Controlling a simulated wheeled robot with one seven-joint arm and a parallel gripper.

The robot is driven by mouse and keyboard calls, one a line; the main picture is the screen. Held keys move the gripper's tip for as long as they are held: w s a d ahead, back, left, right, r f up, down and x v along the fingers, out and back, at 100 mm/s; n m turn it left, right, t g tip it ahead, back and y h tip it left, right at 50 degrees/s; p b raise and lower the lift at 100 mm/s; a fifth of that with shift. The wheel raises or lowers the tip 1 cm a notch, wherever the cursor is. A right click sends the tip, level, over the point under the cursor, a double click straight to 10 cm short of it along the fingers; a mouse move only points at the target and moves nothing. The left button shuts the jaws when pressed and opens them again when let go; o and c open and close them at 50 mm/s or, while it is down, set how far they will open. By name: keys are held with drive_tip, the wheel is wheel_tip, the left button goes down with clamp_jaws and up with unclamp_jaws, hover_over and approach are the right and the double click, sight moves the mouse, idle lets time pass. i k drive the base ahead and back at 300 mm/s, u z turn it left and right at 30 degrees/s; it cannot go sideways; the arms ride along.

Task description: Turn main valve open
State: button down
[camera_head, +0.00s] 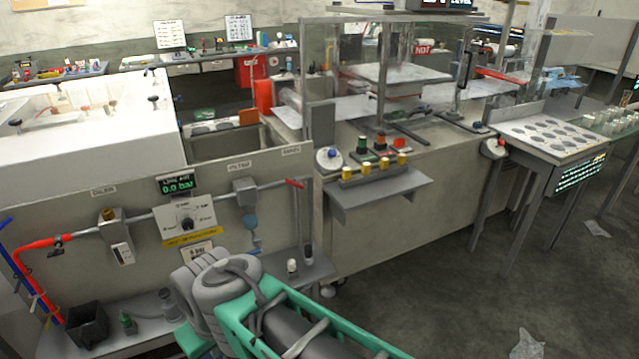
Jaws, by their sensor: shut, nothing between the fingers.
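A pipe runs along the upright grey panel (130,258) at left. A red lever handle (295,183) sits at the pipe's right end. A dark handle (57,245) sits on the red pipe (32,248) at the left end. I cannot tell by label which of these is the main valve. A green display (178,187) above the pipe reads 0.0 bar. A white plate with a black knob (186,222) is below it. My grey and green arm rises in front of the panel; its fingers cannot be made out.
A ledge below the panel holds a black bin (88,324) and small fittings. A bench (400,225) with a clear-walled machine and coloured buttons stands to the right. A perforated table (552,137) is farther right. The floor (450,310) at right is mostly clear, with paper scraps.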

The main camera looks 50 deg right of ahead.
sight(298, 185)
drive_tip(key=z, duration=1.15)
drive_tip(key=i, duration=0.9)
drive_tip(key=u, duration=1.05)
